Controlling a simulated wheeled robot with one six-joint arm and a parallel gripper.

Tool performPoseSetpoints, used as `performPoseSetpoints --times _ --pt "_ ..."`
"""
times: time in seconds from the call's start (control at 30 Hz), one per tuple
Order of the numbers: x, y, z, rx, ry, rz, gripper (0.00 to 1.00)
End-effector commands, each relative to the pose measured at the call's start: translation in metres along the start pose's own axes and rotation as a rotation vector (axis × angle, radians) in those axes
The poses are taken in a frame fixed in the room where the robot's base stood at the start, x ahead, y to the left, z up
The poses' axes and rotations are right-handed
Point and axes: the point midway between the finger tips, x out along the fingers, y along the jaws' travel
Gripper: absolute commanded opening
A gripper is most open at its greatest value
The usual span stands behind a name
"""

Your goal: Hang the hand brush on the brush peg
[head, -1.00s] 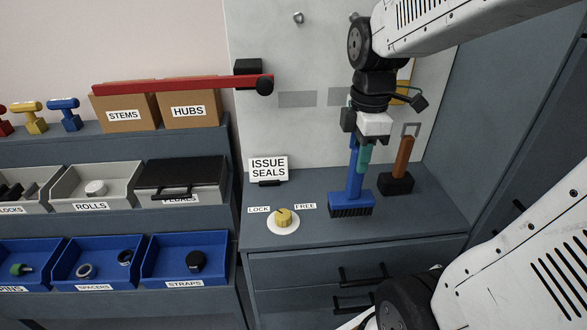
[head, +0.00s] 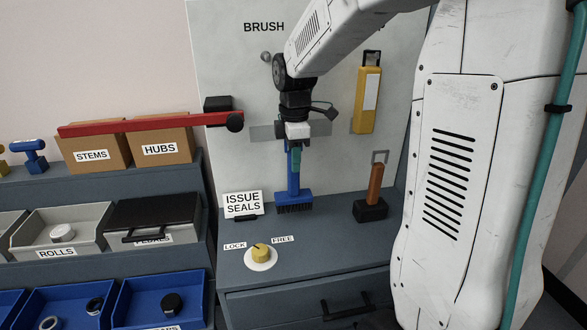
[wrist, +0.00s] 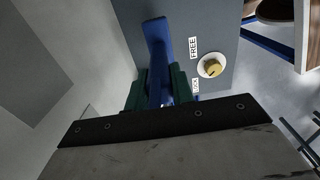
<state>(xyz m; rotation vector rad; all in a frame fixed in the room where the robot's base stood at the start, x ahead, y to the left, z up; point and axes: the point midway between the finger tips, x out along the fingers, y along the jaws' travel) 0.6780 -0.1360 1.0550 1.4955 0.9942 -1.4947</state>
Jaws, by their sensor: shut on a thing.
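The blue hand brush (head: 293,181) hangs upright with its black bristles down, in front of the pale back board. My gripper (head: 295,154) is shut on its handle, with green fingers on both sides. Whether the bristles clear the counter is hard to tell. In the wrist view the blue brush (wrist: 158,50) sits between the green fingers. The brush peg (head: 266,56) is a small grey round knob on the board, under the BRUSH label (head: 264,27). It is above and left of the brush, beside my arm, and apart from the brush.
A yellow tool (head: 367,98) hangs on the board at right. An orange-handled tool with a black block (head: 373,195) stands on the counter. A red bar (head: 150,123) reaches toward the board at left. The ISSUE SEALS sign (head: 243,204) and yellow knob (head: 261,251) are on the counter.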

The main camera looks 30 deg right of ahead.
Motion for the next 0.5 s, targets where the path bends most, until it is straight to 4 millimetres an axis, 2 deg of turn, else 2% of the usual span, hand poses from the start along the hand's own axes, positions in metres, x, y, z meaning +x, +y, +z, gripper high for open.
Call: performPoseSetpoints --times 0.2,0.5 --pt "0.031 0.003 -0.001 0.0 0.0 -0.002 0.11" --pt "0.033 0.003 -0.001 0.0 0.0 -0.001 0.11"
